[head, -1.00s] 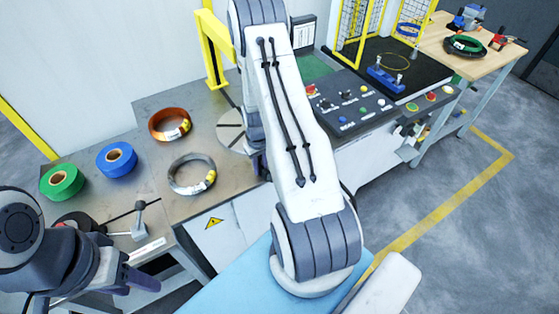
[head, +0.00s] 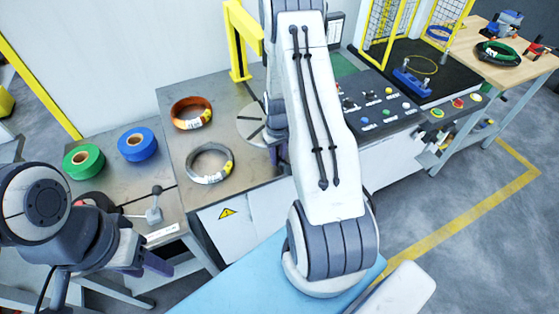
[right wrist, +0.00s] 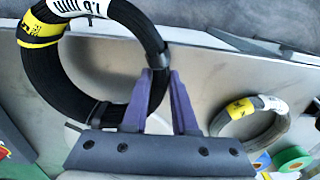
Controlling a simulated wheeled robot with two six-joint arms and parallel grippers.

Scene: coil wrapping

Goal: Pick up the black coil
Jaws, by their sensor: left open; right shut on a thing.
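The black coil (right wrist: 48,78), with a white label and yellow tape, fills the upper left of the right wrist view. My right gripper (right wrist: 160,76) is shut on the coil's right side, with its purple fingers around the ring. My left gripper (head: 152,264) is open and empty at the lower left of the head view, in front of the bench edge.
A control panel (head: 374,100) stands right of my right arm. A wooden table (head: 483,72) holds another dark coil (head: 487,52).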

